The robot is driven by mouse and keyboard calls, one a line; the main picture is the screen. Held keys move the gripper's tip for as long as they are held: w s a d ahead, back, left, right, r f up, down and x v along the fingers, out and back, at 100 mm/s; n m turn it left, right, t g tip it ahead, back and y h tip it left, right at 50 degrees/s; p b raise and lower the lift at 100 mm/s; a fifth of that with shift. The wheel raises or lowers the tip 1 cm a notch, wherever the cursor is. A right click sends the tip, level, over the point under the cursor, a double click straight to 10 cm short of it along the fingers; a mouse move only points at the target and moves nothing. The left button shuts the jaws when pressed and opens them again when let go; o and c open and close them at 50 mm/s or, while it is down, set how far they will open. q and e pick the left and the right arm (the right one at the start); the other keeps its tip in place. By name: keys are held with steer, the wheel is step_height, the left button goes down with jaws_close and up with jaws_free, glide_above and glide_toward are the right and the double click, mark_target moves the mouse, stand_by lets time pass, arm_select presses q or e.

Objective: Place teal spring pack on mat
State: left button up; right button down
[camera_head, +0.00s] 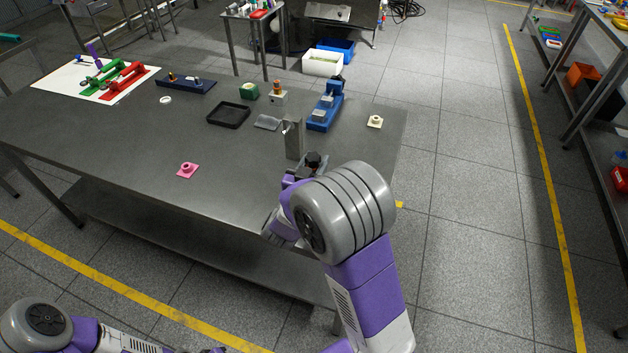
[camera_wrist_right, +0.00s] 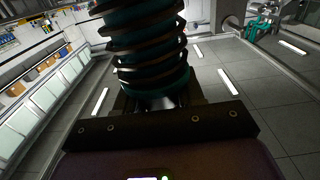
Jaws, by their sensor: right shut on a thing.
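The teal spring pack (camera_wrist_right: 150,50), with dark and teal coils, fills the top middle of the right wrist view. My right gripper (camera_wrist_right: 155,105) is shut on it, with the dark jaw base below the coils. In the head view my right gripper (camera_head: 303,170) is at the table's near right edge, partly behind my own arm; I cannot make out the spring pack there. The white mat (camera_head: 58,82) lies at the table's far left, well away from the gripper. Green (camera_head: 103,78) and red (camera_head: 124,80) items lie on it. My left gripper is outside the view.
The dark table (camera_head: 120,145) holds a black tray (camera_head: 229,115), a blue fixture (camera_head: 325,108), a pink piece (camera_head: 187,170) and a grey upright block (camera_head: 293,138) close to my right gripper. The left front of the tabletop is clear.

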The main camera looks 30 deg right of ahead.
step_height(320, 180, down, 4)
steer(key=shift+f+b, duration=0.1)
steer(key=shift+b, duration=0.7)
steer(key=c, duration=1.1)
jaws_free()
steer(key=shift+f, duration=0.1)
steer(key=shift+c, duration=0.2)
steer(key=o, duration=0.4)
steer(key=shift+o, duration=0.2)
